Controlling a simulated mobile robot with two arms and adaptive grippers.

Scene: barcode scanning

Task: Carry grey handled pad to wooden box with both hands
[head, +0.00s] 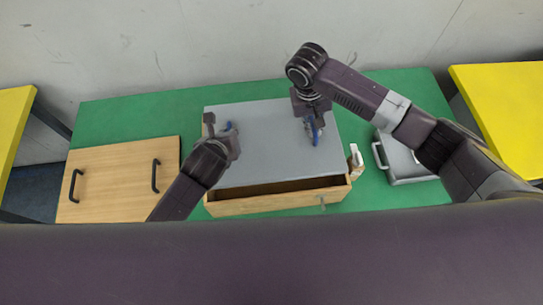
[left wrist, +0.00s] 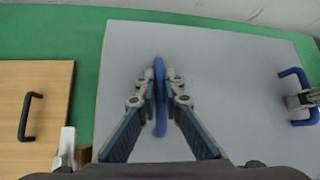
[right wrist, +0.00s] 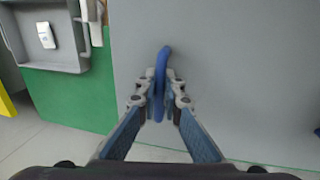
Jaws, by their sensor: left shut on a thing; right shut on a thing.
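The grey pad (head: 265,140) is a large flat panel with two blue handles. In the head view it lies over the wooden box (head: 280,203), whose front strip shows open below the pad's near edge. I cannot tell whether the pad touches the box. My left gripper (head: 222,135) is shut on the left blue handle (left wrist: 160,95). My right gripper (head: 311,132) is shut on the right blue handle (right wrist: 161,80). Most of the box is hidden under the pad.
A wooden board (head: 120,180) with two black handles lies left on the green table (head: 150,112). A grey tray (head: 405,165) stands at the right, with a small white item inside it in the right wrist view (right wrist: 46,36). A white object (head: 355,160) is by the box's right end. Yellow tables (head: 505,100) flank the sides.

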